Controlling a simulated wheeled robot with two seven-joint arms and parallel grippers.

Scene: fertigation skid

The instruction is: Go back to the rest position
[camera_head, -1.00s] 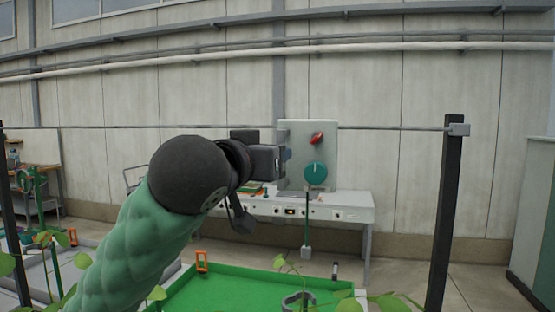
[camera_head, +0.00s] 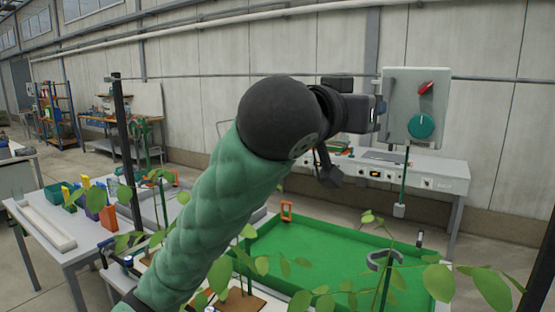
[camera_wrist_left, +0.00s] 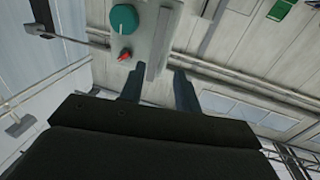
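My left arm comes in from the lower left in the head view. Its gripper (camera_head: 381,114) is beside the left edge of a grey control box (camera_head: 400,92), overlapping that edge in the picture. The box carries a red lever switch (camera_head: 426,88) above a round teal knob (camera_head: 421,126). In the left wrist view the two fingers (camera_wrist_left: 158,88) stand apart with nothing held between them. The knob (camera_wrist_left: 124,18) and red lever (camera_wrist_left: 124,57) show beyond them. I cannot tell whether a finger touches the box. My right gripper is not in view.
A green tray (camera_head: 330,250) lies below the arm, with leafy plants in front of it. A white bench (camera_head: 440,172) stands behind, against the wall. A dark post (camera_head: 127,150) and a table with coloured bins (camera_head: 95,198) are at the left.

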